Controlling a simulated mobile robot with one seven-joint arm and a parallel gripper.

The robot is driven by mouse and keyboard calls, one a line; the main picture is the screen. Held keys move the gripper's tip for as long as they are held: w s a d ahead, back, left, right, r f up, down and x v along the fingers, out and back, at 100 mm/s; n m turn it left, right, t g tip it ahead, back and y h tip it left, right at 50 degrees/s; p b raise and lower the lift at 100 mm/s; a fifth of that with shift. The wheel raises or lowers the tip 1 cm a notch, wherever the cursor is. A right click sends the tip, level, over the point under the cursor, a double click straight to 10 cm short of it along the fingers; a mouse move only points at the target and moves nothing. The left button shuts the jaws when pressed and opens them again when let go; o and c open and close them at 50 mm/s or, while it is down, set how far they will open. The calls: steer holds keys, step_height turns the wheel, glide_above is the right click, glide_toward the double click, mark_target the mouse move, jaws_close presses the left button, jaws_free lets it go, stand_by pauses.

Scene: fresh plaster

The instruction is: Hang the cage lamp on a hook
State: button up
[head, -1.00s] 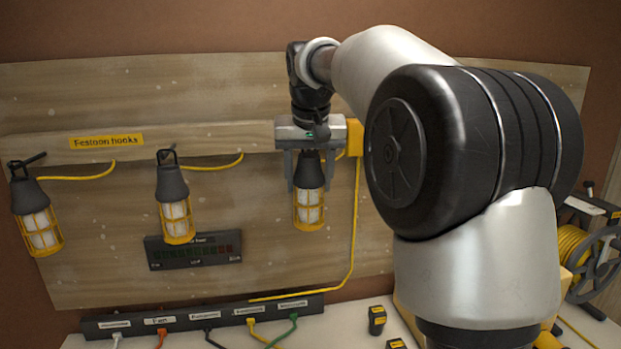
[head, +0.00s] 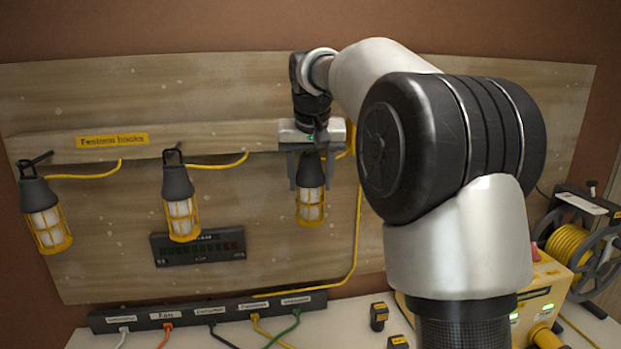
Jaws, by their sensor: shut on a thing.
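A cage lamp (head: 311,200) with a dark cap and yellow cage hangs upright at the right end of the hook rail (head: 215,136). My gripper (head: 308,170) is around its cap from above, a finger on each side, shut on it. The gripper body hides the lamp's top and any hook there, so I cannot tell whether it rests on a hook. Two more cage lamps hang on hooks, one at the far left (head: 46,218) and one in the middle (head: 181,208). A "Festoon hooks" label (head: 112,140) is on the rail.
A yellow cable (head: 357,235) runs down the board beside the held lamp. A dark meter (head: 198,248) is mounted below the lamps. A labelled socket strip (head: 210,311) with several plugs lies below. A yellow cable reel (head: 570,245) stands at right. My arm covers the right centre.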

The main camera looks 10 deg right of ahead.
steer(key=shift+s+f, duration=0.1)
steer(key=shift+f, duration=0.45)
steer(key=o, duration=1.3)
steer(key=w+d+p+v, duration=0.1)
steer(key=p+v, duration=0.1)
steer(key=v, duration=1.5)
steer(key=s+f+n, duration=0.1)
steer(key=s+f, duration=0.2)
steer(key=s, duration=0.5)
steer(key=s+f, duration=0.3)
steer(key=s, duration=0.4)
steer(key=shift+n+t+y, duration=0.3)
steer(key=shift+n+t, duration=0.1)
steer(key=shift+t, duration=0.1)
steer(key=s+f, duration=0.4)
steer(key=f, duration=0.1)
steer(key=s+f, duration=1)
steer(key=shift+s+f, duration=0.15)
steer(key=shift+f, duration=0.2)
